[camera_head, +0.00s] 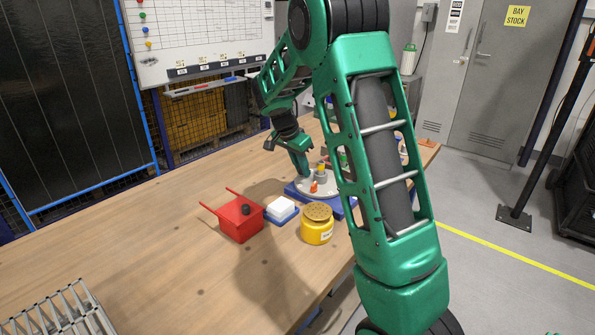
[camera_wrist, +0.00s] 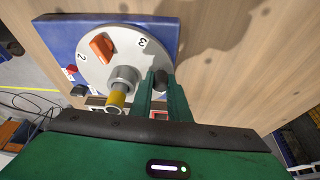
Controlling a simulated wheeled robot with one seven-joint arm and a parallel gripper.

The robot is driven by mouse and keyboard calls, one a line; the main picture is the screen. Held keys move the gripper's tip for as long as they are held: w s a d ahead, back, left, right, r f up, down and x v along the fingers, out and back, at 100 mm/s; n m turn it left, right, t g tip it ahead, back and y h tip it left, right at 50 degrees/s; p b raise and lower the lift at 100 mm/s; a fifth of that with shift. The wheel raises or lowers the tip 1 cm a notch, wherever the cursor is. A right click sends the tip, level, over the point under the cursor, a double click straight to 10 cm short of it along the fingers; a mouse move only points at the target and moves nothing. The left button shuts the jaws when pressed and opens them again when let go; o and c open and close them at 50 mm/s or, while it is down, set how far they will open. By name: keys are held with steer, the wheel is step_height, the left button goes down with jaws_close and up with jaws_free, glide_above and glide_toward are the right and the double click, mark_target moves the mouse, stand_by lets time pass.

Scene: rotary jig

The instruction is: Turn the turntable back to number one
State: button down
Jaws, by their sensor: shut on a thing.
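The turntable (camera_wrist: 88,62) is a pale grey disc on a blue base (camera_wrist: 165,30). It also shows in the head view (camera_head: 330,188), partly hidden behind my arm. In the wrist view the numbers 2 and 3 are readable on the disc, and I cannot see a number one. An orange-red piece (camera_wrist: 102,46) sits between them. A metal hub (camera_wrist: 123,76) is in the middle, with a yellow-banded cylinder (camera_wrist: 117,98) beside it. My gripper (camera_wrist: 160,82) is at the disc's rim, shut on a dark knob, which its fingers partly hide.
A wire rack (camera_head: 60,310) is at the near left.

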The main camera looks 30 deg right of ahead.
mark_target(311, 170)
steer(key=shift+w+d+m+g, duration=0.3)
steer(key=shift+w+d+m, duration=0.05)
steer(key=shift+m, duration=0.5)
steer(key=shift+w+d+m+g, duration=0.3)
steer(key=shift+w+d+m, duration=0.05)
steer(key=shift+m, duration=0.5)
steer(key=shift+w+d+r+m+g, duration=0.1)
steer(key=shift+d+m+g, duration=0.3)
steer(key=shift+m, duration=0.4)
steer(key=shift+w+d+r+m+g, duration=0.1)
steer(key=shift+d+m+g, duration=0.1)
steer(key=shift+d+m, duration=0.45)
steer(key=shift+s+d+m+g+y, duration=0.15)
steer(key=shift+d+m, duration=0.25)
steer(key=shift+m, duration=0.45)
steer(key=shift+d+m+g+y, duration=0.25)
steer(key=shift+d+m, duration=0.1)
steer(key=shift+m, duration=0.45)
steer(key=shift+s+d+m+g+y, duration=0.2)
steer(key=shift+d+m, duration=0.2)
steer(key=shift+m, duration=0.2)
steer(key=shift+s+d+m+g+y, duration=0.1)
steer(key=shift+d+m+g, duration=0.1)
steer(key=shift+d+m, duration=0.3)
steer(key=shift+m, duration=0.3)
steer(key=c, duration=1.7)
jaws_free()
steer(key=shift+s+f, duration=0.1)
steer(key=shift+o, duration=0.2)
